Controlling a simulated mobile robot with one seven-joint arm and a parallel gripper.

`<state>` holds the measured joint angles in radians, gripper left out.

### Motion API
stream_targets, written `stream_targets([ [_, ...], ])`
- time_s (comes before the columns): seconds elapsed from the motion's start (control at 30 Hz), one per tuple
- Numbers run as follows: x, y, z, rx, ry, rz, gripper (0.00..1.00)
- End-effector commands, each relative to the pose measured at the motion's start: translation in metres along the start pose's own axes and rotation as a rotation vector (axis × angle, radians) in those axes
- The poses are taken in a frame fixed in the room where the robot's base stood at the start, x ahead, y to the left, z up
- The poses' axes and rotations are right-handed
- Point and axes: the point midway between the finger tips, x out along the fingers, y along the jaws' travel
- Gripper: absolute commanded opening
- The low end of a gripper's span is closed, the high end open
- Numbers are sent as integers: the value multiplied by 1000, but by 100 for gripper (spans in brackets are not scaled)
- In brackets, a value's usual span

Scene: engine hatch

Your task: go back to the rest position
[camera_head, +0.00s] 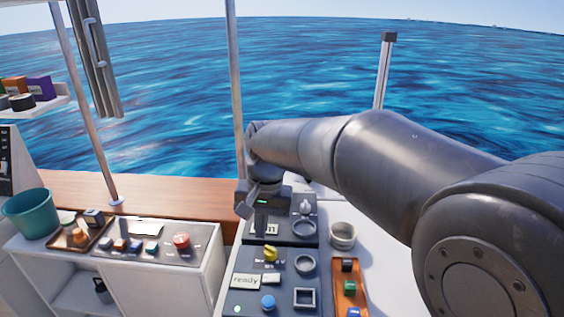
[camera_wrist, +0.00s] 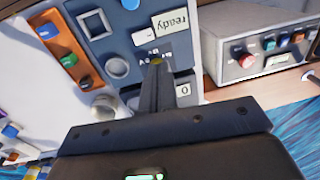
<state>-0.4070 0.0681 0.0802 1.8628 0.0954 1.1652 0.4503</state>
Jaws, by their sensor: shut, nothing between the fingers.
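My gripper (camera_head: 261,226) is at the far part of the grey control panel (camera_head: 241,300), with its fingers pointing down. In the wrist view the fingers (camera_wrist: 157,80) are together and hold nothing. Their tips appear close to the yellow knob (camera_wrist: 156,61), which also shows in the head view (camera_head: 270,254); I cannot tell whether they touch. The panel carries a "ready" label (camera_head: 245,281), a blue button (camera_head: 268,302), and round and square recesses. A small display (camera_head: 272,229) is partly hidden by the gripper.
A white console (camera_head: 206,252) with a red button (camera_head: 181,240) and a teal bucket (camera_head: 28,213) are at left. A post (camera_head: 237,90) rises behind my gripper.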

Motion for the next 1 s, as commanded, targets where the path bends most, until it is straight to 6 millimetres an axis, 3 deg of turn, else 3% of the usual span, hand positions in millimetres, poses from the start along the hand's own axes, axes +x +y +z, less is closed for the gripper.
stream_targets([
  [0.17, -16, 31, 10, 3, 53, -5, 0],
  [0.5, -49, 130, 65, -4, 244, 8, 0],
  [0.8, -49, 199, 126, -12, 402, 56, 0],
  [1.0, -41, 224, 155, -20, 471, 90, 0],
])
